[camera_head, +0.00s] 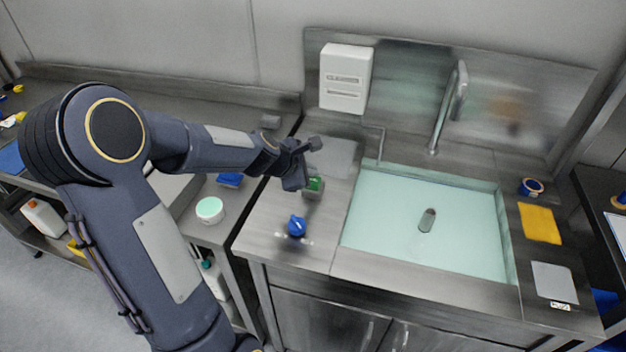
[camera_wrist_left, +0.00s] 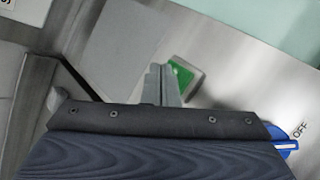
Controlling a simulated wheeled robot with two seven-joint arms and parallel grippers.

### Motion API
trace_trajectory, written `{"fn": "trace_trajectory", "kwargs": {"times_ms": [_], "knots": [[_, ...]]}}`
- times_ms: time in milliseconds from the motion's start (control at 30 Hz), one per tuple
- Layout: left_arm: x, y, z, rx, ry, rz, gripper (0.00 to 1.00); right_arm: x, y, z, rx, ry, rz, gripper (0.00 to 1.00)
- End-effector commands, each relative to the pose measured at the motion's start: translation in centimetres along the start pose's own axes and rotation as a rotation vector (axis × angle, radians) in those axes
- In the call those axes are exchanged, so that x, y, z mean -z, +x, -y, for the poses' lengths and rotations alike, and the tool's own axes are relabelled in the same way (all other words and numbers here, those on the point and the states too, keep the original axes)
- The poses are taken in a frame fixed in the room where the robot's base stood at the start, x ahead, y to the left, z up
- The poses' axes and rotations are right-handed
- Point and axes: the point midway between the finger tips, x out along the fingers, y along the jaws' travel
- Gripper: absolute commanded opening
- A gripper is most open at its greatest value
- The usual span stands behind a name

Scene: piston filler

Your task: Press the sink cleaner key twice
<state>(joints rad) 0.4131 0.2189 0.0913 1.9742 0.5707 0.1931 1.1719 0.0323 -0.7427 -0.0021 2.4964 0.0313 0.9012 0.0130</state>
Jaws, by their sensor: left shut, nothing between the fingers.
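The sink cleaner key looks to be the green key (camera_head: 315,184) in a grey housing on the steel counter left of the basin. In the left wrist view the green key (camera_wrist_left: 182,76) shows just beyond and to the right of the fingertips, partly hidden by them. My left gripper (camera_head: 302,180) is shut and empty, pointing down close beside the key. Its closed fingers (camera_wrist_left: 160,85) also show in the left wrist view. I cannot tell whether they touch the key. My right gripper is not in view. The sink basin (camera_head: 385,215) holds pale green liquid.
A blue knob (camera_head: 297,226) stands in front of the key; an "OFF" mark shows beside it in the wrist view. A tap (camera_head: 442,110) rises behind the basin. A white dispenser (camera_head: 346,78) hangs on the back panel. A yellow cloth (camera_head: 540,223) lies at the right.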

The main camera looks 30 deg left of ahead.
Motion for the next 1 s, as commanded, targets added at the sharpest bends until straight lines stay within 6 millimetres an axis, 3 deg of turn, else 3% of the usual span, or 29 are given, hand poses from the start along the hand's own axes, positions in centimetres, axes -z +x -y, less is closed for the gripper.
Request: {"fn": "trace_trajectory", "kwargs": {"times_ms": [1000], "knots": [[0.65, 0.91, 0.66, 0.000, 0.000, 0.000, 0.00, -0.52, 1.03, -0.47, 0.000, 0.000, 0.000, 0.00]]}}
